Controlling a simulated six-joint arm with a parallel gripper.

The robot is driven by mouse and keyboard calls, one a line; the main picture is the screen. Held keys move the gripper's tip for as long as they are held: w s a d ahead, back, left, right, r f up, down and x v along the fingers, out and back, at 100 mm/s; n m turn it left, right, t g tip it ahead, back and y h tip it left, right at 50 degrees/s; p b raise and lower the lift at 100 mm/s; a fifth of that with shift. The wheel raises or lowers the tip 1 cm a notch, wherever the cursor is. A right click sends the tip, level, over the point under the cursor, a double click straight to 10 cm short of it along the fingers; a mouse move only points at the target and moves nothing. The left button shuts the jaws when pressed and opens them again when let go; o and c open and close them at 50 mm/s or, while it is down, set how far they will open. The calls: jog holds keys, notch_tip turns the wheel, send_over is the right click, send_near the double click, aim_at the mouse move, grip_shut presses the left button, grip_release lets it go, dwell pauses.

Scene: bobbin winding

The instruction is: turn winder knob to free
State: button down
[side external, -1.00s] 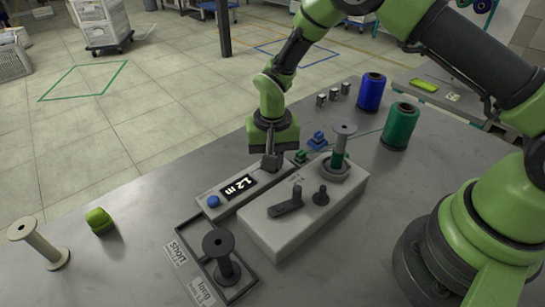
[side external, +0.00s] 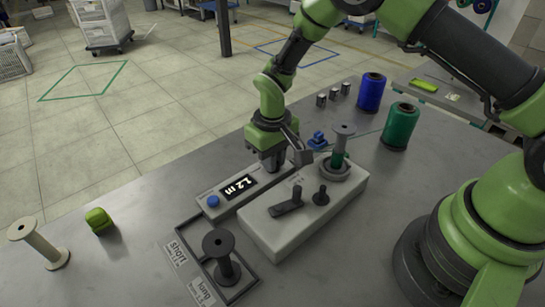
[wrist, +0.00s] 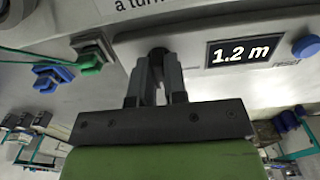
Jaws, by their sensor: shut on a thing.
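My gripper (side external: 271,163) points down at the back end of the display unit, beside the winder (side external: 282,230). In the wrist view my gripper (wrist: 156,82) has its two grey fingers closed on a small dark knob (wrist: 157,58), left of the display (wrist: 242,52) reading 1.2 m. In the side view the fingers and my wrist hide this knob, and its pointing direction cannot be read.
Green (side external: 400,126) and blue (side external: 371,92) thread spools stand behind. A blue clip (side external: 318,140) and a green clip (wrist: 92,55) sit near my gripper. A dark bobbin (side external: 220,244) stands in the front tray; a beige bobbin (side external: 38,245) and yellow-green block (side external: 99,220) are left.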

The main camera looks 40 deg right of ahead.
dwell(0.3)
jog(key=c, duration=1.2)
grip_release()
jog(key=shift+o, duration=0.2)
notch_tip(320, 180, up, 10)
jog(key=shift+r, duration=0.1)
jog(key=s+d+r+m+t+y, duration=0.1)
jog(key=s+d+r+t, duration=0.1)
jog(key=s+r, duration=0.55)
jog(key=s+d+r+m+t+y, duration=0.1)
jog(key=s+d+r+m+t, duration=0.3)
jog(key=r, duration=0.6)
jog(key=s+a+n+t, duration=0.1)
jog(key=s, duration=0.9)
jog(key=shift+a+r, duration=0.35)
jog(key=shift+r, duration=0.05)
